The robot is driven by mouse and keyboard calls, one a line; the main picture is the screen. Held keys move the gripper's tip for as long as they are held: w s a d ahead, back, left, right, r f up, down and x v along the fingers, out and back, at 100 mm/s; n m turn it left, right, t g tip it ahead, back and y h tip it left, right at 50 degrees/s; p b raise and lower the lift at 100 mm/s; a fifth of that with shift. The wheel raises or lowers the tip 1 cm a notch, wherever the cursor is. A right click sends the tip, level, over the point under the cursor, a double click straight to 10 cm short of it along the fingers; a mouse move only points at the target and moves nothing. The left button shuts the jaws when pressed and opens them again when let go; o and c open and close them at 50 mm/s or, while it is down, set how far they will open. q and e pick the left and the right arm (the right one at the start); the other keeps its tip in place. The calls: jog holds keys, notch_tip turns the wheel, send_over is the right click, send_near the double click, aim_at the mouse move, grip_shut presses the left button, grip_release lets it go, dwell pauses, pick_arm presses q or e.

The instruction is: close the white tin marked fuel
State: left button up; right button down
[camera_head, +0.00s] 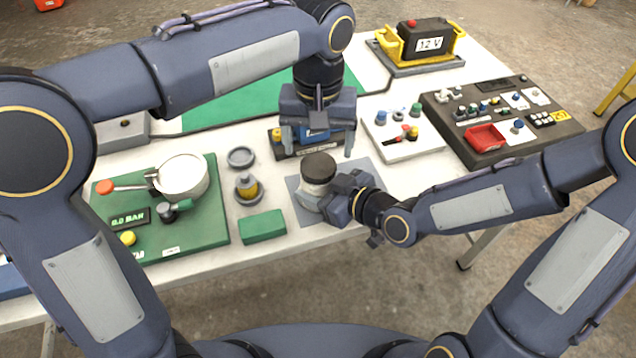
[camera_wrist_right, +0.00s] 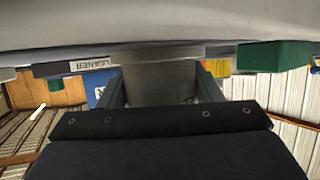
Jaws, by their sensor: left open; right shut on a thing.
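The pale tin (camera_head: 312,202) stands upright on a grey mat (camera_head: 297,184) near the table's front edge. A dark round lid (camera_head: 319,166) sits on its top; I cannot tell if it is fully seated. No fuel marking is readable. My right gripper (camera_head: 342,200) is shut on the tin's side from the right; the wrist view shows the tin (camera_wrist_right: 160,85) between the fingers. My left gripper (camera_head: 318,152) points down just above and behind the lid, fingers open and apart, with nothing visibly held.
Behind the tin stands a blue container (camera_head: 316,134) on a labelled stand. To the left are a green block (camera_head: 263,226), a jar with yellow contents (camera_head: 248,188), a grey disc (camera_head: 241,157) and a green board (camera_head: 205,228) with a white pot (camera_head: 183,177). A control panel (camera_head: 470,105) lies right.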

pick_arm(q)
jog(key=o, duration=0.4)
notch_tip(320, 180, up, 12)
dwell(0.5)
pick_arm(e)
jog(key=shift+c, duration=1.8)
grip_release()
jog(key=shift+r, duration=0.1)
